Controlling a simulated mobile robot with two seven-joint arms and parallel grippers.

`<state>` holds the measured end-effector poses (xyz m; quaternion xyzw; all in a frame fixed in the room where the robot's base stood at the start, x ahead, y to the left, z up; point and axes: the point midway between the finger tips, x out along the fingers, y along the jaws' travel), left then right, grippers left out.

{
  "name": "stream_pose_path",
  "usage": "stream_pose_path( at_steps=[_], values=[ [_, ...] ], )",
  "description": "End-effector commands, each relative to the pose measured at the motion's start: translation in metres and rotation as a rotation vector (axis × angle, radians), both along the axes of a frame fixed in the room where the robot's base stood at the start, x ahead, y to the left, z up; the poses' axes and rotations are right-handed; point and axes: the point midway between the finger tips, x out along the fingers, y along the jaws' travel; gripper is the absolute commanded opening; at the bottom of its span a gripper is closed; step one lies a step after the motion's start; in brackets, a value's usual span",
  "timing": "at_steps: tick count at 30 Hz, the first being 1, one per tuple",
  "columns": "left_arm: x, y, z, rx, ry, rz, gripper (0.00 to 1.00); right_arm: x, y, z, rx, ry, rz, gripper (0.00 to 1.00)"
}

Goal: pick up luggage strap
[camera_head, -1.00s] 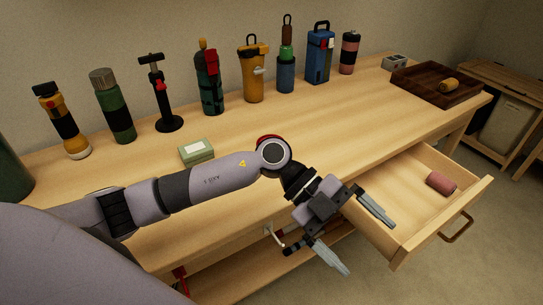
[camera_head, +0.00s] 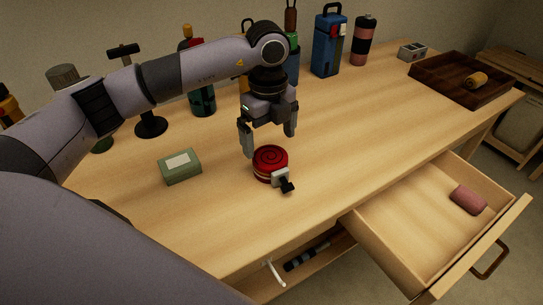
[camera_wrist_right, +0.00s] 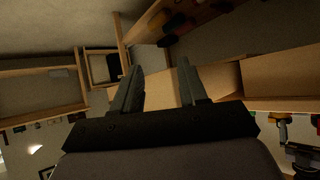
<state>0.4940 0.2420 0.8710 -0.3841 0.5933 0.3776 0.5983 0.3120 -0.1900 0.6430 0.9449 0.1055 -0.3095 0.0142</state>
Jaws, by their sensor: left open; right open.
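The luggage strap (camera_head: 268,161) is a red coil with a pale buckle and a black end, lying on the wooden tabletop in the head view. My left gripper (camera_head: 268,143) is open and points down just above and behind the coil, with one finger on each side in the picture. Nothing is between its fingers, and I cannot tell whether a fingertip touches the strap. My right gripper (camera_wrist_right: 160,75) is open and empty in the right wrist view; the strap is not clearly visible there.
A green box (camera_head: 180,166) lies left of the strap. Several bottles and tools stand along the back, including a blue bottle (camera_head: 328,45). A dark tray (camera_head: 440,80) is at the far right. An open drawer (camera_head: 415,245) holds a pink roll (camera_head: 467,200). The tabletop right of the strap is clear.

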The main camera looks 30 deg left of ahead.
Motion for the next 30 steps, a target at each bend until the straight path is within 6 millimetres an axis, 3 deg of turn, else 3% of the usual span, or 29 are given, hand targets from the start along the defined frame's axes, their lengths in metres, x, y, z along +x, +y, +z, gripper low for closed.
stream_pose_path(
  at_steps=[13,22,23,27,30],
  values=[
    [0.001,-0.002,-0.060,-0.001,0.004,-0.001,1.00,-0.007,-0.004,-0.006,-0.012,0.019,0.003,0.43],
    [0.001,-0.002,-0.066,-0.001,0.000,-0.002,1.00,-0.005,-0.005,-0.005,-0.016,0.014,0.005,0.43],
    [0.001,-0.002,-0.066,-0.001,0.000,-0.002,0.97,-0.005,-0.005,-0.005,-0.016,0.014,0.005,0.43],
    [0.001,-0.002,-0.066,-0.001,0.000,-0.002,0.51,-0.004,-0.005,-0.004,-0.016,0.012,0.005,0.43],
    [0.002,-0.002,-0.065,-0.002,0.000,-0.002,0.49,-0.004,-0.005,-0.004,-0.015,0.011,0.005,0.43]
  ],
)
